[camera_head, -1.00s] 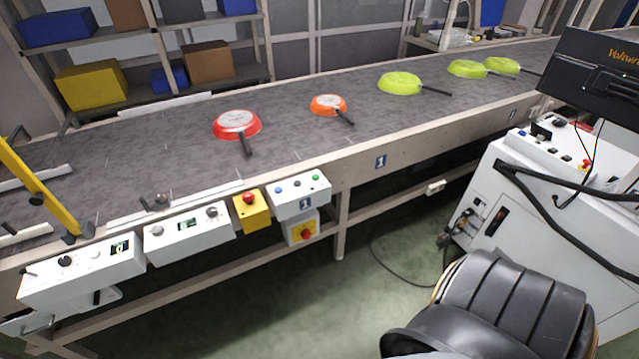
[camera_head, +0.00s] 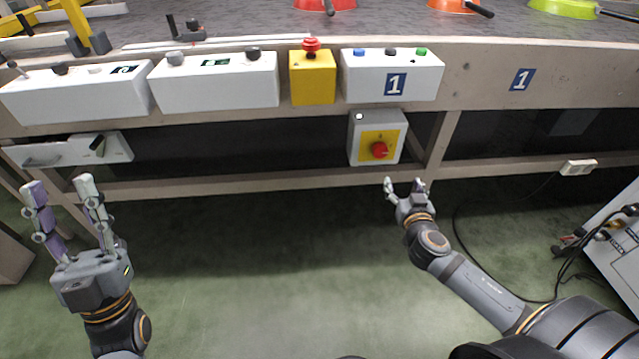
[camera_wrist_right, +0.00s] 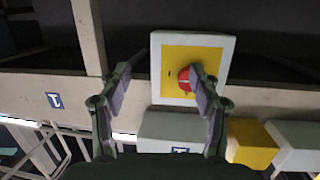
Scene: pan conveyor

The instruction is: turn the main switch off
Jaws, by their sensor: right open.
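The main switch is a red rotary knob (camera_head: 379,150) on a yellow plate (camera_head: 368,139), on a grey-white box below the conveyor's front edge. My right gripper (camera_head: 405,183) is open and empty, just below and in front of the switch box. In the right wrist view the red knob (camera_wrist_right: 185,80) lies on its yellow plate beyond my open fingers (camera_wrist_right: 158,82), partly hidden behind one finger. The fingers look apart from it. My left gripper (camera_head: 62,188) is open and empty at the lower left, below the control boxes.
A yellow box (camera_head: 312,85) with a red emergency button and a white button box (camera_head: 392,75) marked 1 sit above the switch. White control boxes (camera_head: 215,82) line the conveyor edge at left. A frame leg (camera_head: 443,135) stands right of the switch.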

